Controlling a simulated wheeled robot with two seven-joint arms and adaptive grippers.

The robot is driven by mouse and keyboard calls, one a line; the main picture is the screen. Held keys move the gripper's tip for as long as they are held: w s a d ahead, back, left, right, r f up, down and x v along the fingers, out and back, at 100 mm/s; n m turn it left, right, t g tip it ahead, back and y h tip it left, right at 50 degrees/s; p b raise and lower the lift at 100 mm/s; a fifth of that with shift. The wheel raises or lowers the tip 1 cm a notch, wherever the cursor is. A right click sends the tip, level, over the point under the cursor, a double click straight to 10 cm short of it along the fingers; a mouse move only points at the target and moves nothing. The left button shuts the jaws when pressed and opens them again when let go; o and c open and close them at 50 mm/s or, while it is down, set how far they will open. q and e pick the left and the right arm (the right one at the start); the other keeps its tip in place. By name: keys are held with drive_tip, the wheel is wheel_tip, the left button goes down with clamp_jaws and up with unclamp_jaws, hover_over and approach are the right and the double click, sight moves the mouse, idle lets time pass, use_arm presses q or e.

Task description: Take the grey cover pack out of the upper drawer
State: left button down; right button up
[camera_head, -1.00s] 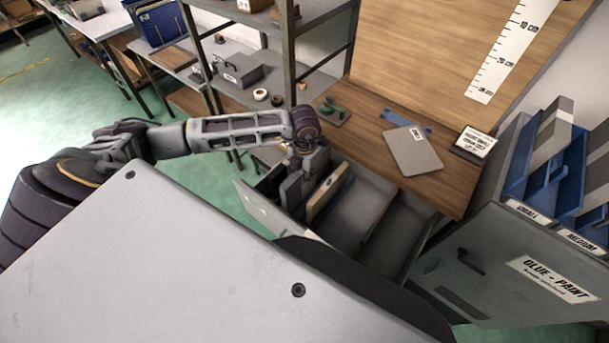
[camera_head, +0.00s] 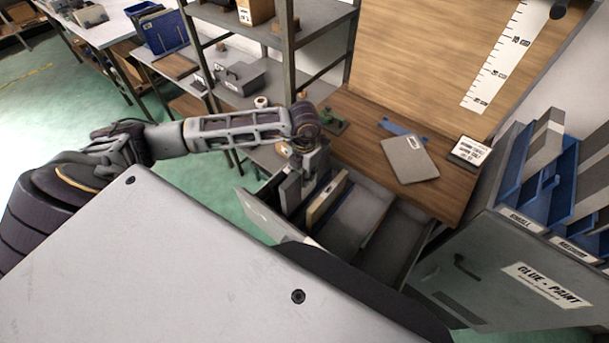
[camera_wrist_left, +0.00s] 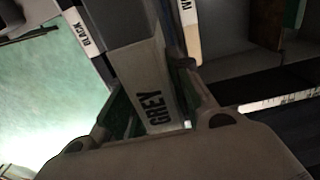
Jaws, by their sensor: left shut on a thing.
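The grey cover pack (camera_wrist_left: 140,75), with GREY printed on its edge, stands between the two fingers of my left gripper in the left wrist view. My left gripper (camera_head: 308,176) is shut on it, over the left part of the open upper drawer (camera_head: 262,214). A pack labelled BLACK (camera_wrist_left: 86,38) is to its left in the wrist view. A pale-edged pack (camera_wrist_left: 190,32) with a partly hidden label is to its right; it appears tan (camera_head: 326,198) in the head view. The gripper hides part of the grey pack. My right gripper is not in view.
The wooden worktop (camera_head: 365,140) behind the drawer carries a grey flat panel (camera_head: 410,158) and a small sign (camera_head: 470,150). Metal shelving (camera_head: 288,60) rises behind my left arm. A GLUE - PAINT cabinet (camera_head: 480,275) and blue racks (camera_head: 545,175) stand at right.

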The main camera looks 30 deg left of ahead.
use_arm(q)
wheel_tip(320, 180, up, 3)
drive_tip(key=shift+r+p, duration=0.2)
drive_tip(key=shift+p, duration=0.55)
